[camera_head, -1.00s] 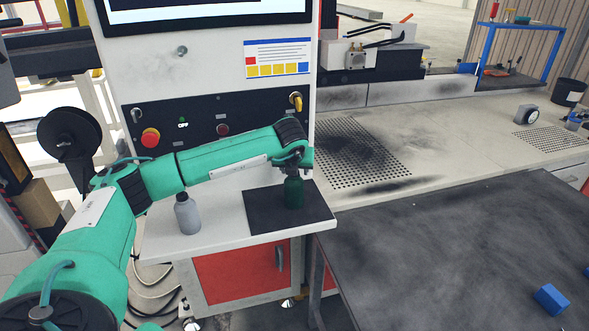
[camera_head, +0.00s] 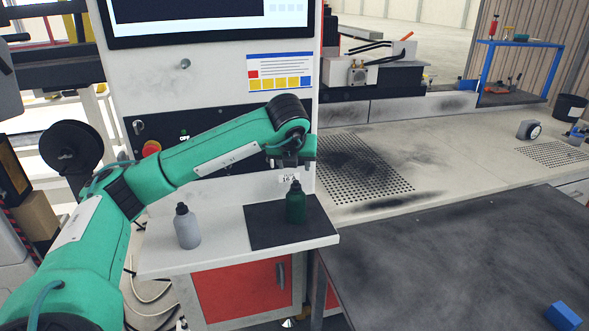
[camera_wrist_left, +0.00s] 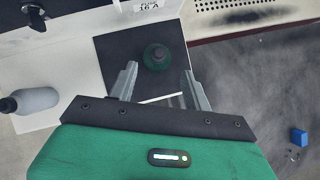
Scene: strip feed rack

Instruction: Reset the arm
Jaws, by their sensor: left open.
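My left arm comes in from the left in the head view, and its gripper (camera_head: 290,164) hangs above a small white shelf (camera_head: 190,262). The gripper is open and empty, with its two fingers apart in the left wrist view (camera_wrist_left: 162,88). A dark green bottle (camera_head: 295,205) stands upright on a black mat (camera_head: 262,230), below the gripper and apart from it. The bottle shows from above between and beyond the fingers in the left wrist view (camera_wrist_left: 157,57). My right gripper is in neither view.
A grey bottle (camera_head: 187,228) stands on the shelf left of the mat. The panel with a red button (camera_head: 151,148) and a screen (camera_head: 210,18) rises behind the arm. A dark table (camera_head: 450,260) with a blue block (camera_head: 562,316) lies at the right.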

